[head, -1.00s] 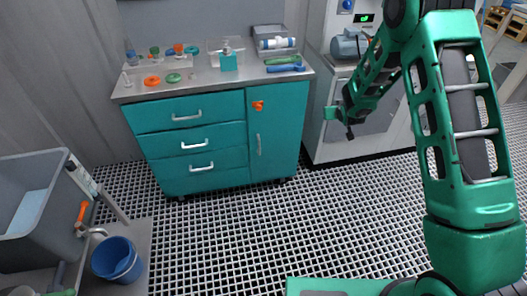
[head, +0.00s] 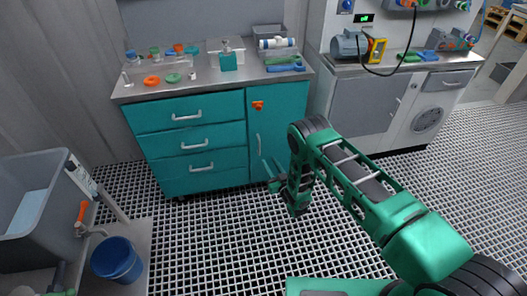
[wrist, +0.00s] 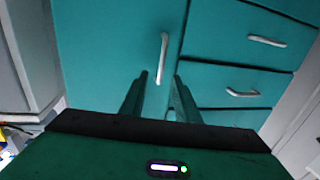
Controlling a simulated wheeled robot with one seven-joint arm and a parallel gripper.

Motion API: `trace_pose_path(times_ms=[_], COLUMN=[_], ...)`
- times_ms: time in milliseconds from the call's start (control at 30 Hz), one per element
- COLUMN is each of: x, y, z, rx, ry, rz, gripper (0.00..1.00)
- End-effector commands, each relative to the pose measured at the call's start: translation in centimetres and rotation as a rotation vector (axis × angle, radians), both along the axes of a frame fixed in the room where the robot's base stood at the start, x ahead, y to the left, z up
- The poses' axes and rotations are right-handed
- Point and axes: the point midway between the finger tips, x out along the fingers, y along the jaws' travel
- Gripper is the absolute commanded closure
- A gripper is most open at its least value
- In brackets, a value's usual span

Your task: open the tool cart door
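The teal tool cart (head: 220,140) has a tall door (head: 285,119) at its right, which looks shut, flush with the front. A pale vertical handle (head: 258,144) is near the door's left edge, below an orange knob (head: 257,105). My gripper (head: 270,165) is in front of the lower door, just below and right of the handle in the head view. In the wrist view my gripper (wrist: 161,75) is open, with its two dark green fingers apart. The handle (wrist: 163,58) appears between the fingertips there, with nothing gripped. I cannot tell how far away it is.
Three drawers (head: 190,140) with pale handles fill the cart's left side. Bottles and coloured rings stand on its top. A grey cabinet (head: 360,107) is at the right. A sink (head: 35,205) and a blue bucket (head: 116,258) are at the left. The grid floor in front is clear.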

Motion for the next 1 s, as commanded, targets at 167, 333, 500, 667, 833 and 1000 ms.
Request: trace_pose_path(times_ms=[167,333,500,667,833,1000], x=[0.7,3.1,5.8,7.8,9.0,9.3], y=[0.7,1.9,3.3,4.4,5.0,5.2], z=[-0.2,-0.2,-0.1,-0.2,-0.2,-0.2], rx=[0.005,0.005,0.005,0.005,0.004,0.004], ry=[-0.008,-0.008,-0.008,-0.008,-0.006,-0.005], rz=[0.005,0.005,0.005,0.005,0.005,0.005], gripper=[0.71,0.71,0.71,0.71,0.71,0.71])
